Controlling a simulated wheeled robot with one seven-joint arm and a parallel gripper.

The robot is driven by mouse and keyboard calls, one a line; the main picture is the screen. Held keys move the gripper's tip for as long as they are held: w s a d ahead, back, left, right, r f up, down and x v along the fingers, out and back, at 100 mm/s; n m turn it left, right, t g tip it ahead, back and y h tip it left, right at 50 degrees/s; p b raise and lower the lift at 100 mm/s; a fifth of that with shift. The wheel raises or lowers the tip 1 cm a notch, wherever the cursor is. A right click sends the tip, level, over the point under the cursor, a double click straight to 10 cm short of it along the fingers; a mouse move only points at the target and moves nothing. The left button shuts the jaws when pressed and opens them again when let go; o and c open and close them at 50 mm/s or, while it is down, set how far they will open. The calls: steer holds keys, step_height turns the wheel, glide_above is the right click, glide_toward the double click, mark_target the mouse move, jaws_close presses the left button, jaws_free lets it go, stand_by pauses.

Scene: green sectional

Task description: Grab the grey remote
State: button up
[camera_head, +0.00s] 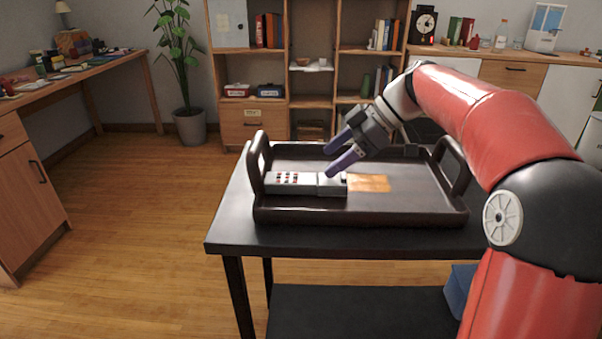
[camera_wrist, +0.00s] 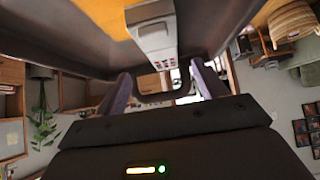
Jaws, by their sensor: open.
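The grey remote (camera_head: 290,183), with rows of dark and red buttons, lies in a dark tray (camera_head: 420,208) on a black table. It lies along the tray's left front part. My gripper (camera_head: 328,162) is open and empty, its two purple fingers just above the remote's right end. I cannot tell whether a finger touches it. In the wrist view the remote (camera_wrist: 152,40) shows at the top middle, beyond the fingers (camera_wrist: 165,88) and roughly in line with the space between them.
An orange flat item (camera_head: 369,183) lies in the tray to the right of the remote. The tray has raised walls and upright handles (camera_head: 258,160) at left and right. The black table (camera_head: 330,238) has a lower shelf with a blue object (camera_head: 459,288). Wooden floor is clear at left.

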mark_target(303, 178)
steer(key=x, duration=0.6)
steer(key=shift+s+a+r, duration=0.1)
steer(key=shift+s+a, duration=0.1)
steer(key=shift+a, duration=0.25)
steer(key=shift+a+f, duration=0.4)
steer(key=shift+f, duration=0.05)
steer(key=c, duration=1.1)
